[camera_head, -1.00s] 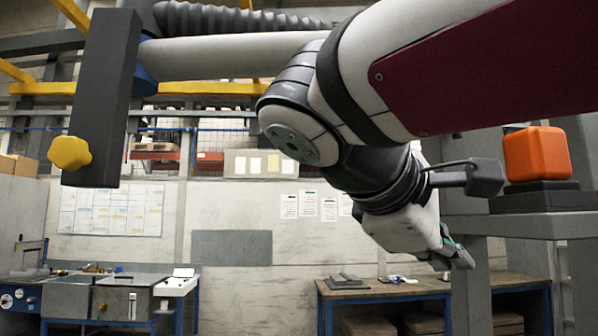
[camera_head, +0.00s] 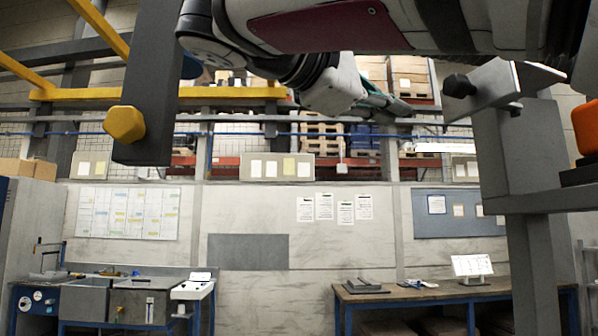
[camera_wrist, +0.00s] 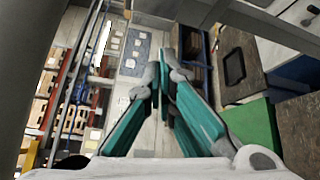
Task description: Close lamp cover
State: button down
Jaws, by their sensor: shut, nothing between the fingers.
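My gripper (camera_head: 398,106) is in the upper middle of the head view, pointing right, with teal fingers. In the wrist view my gripper (camera_wrist: 158,75) has its fingertips together with nothing between them. A tilted grey plate (camera_head: 503,88) with a black knob (camera_head: 459,86) is at the upper right of the head view, on a grey upright. It may be the lamp cover, but I cannot tell for sure. The fingertips appear left of the knob, apart from it in the picture. No lamp is clearly seen.
A dark grey bar (camera_head: 152,75) with a yellow knob (camera_head: 124,124) hangs at the left. An orange block (camera_head: 587,127) sits on a shelf at the right edge. A workbench (camera_head: 450,291) stands below against the wall. The space beneath my gripper looks open.

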jog(key=d, duration=0.1)
jog(key=s+d, duration=0.2)
jog(key=d, duration=0.1)
jog(key=shift+r, duration=0.4)
jog(key=s+d+n+t+y, duration=0.6)
jog(key=s+d+n+y, duration=0.15)
jog(key=s, duration=0.45)
jog(key=s+d+n+y+p, duration=0.1)
jog(key=d+n+y+p, duration=0.1)
jog(key=d+y, duration=0.3)
jog(key=s+d+n+t+y+p, duration=0.1)
jog(key=s+d+n+y+p, duration=0.1)
jog(key=d, duration=0.8)
jog(key=shift+d+n+y+p, duration=0.2)
jog(key=shift+n+y+p, duration=0.7)
jog(key=shift+y, duration=0.75)
jog(key=shift+s+d, duration=0.1)
jog(key=shift+s, duration=0.05)
